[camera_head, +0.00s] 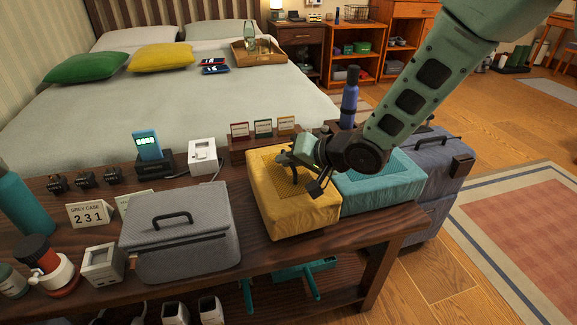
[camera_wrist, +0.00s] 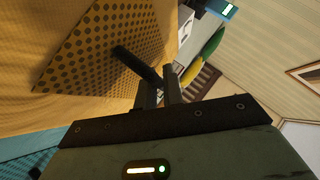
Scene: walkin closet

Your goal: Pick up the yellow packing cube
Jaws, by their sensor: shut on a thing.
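The yellow packing cube (camera_head: 262,204) is a soft yellow block with a dotted mesh panel on top. It sits near the right end of the dark wooden bench (camera_head: 350,237), beside the teal packing cube (camera_head: 385,181). My gripper (camera_head: 298,174) reaches in from the upper right and is shut on the yellow cube at its top. In the wrist view the yellow cube (camera_wrist: 50,104) fills the left side, and my dark fingers (camera_wrist: 150,78) are close together at its mesh panel. The exact grip is partly hidden. I cannot tell any gap under the cube.
A grey case (camera_head: 181,235) with a handle stands left of the yellow cube. Small card boxes (camera_head: 262,130) and a blue bottle (camera_head: 349,100) stand behind. A blue-grey suitcase (camera_head: 440,185) stands at the bench's right end. The floor to the right is open.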

